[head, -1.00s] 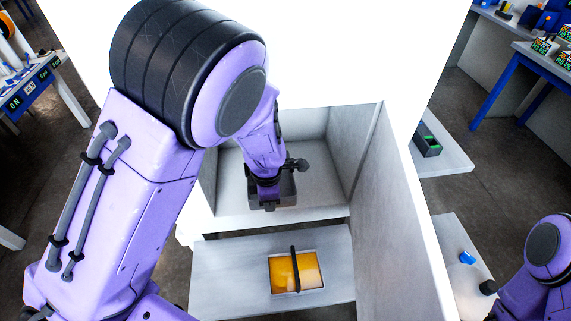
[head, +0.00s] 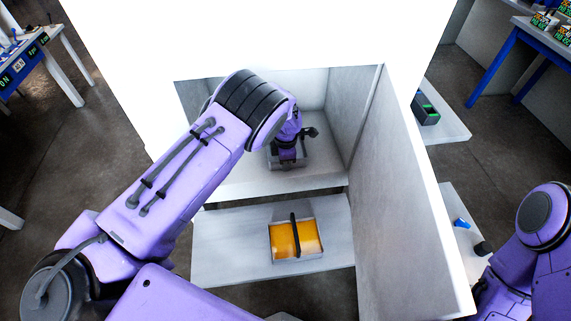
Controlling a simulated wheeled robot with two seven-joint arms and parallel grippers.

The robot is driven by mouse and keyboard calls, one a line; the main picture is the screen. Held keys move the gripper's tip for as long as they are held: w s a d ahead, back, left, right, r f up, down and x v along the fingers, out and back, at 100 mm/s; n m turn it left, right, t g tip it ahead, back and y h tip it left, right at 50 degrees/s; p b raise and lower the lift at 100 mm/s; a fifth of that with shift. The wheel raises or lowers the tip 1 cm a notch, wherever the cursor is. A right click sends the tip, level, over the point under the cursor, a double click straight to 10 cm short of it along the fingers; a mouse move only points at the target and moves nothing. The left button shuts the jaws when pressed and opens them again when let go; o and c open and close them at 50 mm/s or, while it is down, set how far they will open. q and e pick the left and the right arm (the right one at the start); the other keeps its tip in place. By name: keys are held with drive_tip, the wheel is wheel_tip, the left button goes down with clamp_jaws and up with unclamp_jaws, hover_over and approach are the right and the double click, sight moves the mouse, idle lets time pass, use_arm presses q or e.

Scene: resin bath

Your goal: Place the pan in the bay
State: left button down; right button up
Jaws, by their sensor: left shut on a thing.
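My left arm reaches in from the left, and its gripper (head: 286,163) is down inside the open white bay (head: 325,173). It is shut on a small grey box-like pan (head: 302,158), which is low in the bay near the floor. The arm covers part of the pan, and I cannot tell whether it touches the floor. My right arm shows at the right edge, with a dark wrist part, but its gripper fingers are not visible.
A tray of orange liquid (head: 283,240) with a dark bar across it sits on a grey shelf (head: 225,245) in front of the bay. A tall grey wall (head: 400,190) closes the right side. A small blue object (head: 461,223) lies on a white surface to the right.

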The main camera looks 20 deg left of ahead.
use_arm(q)
drive_tip(key=shift+w, duration=0.15)
drive_tip(key=c, duration=1.4)
unclamp_jaws()
drive_tip(key=shift+o, duration=0.7)
drive_tip(key=shift+s+r, duration=0.2)
wheel_tip(320, 180, up, 7)
drive_tip(key=shift+r+b, duration=0.15)
drive_tip(key=shift+b, duration=1)
drive_tip(key=shift+w, duration=0.1)
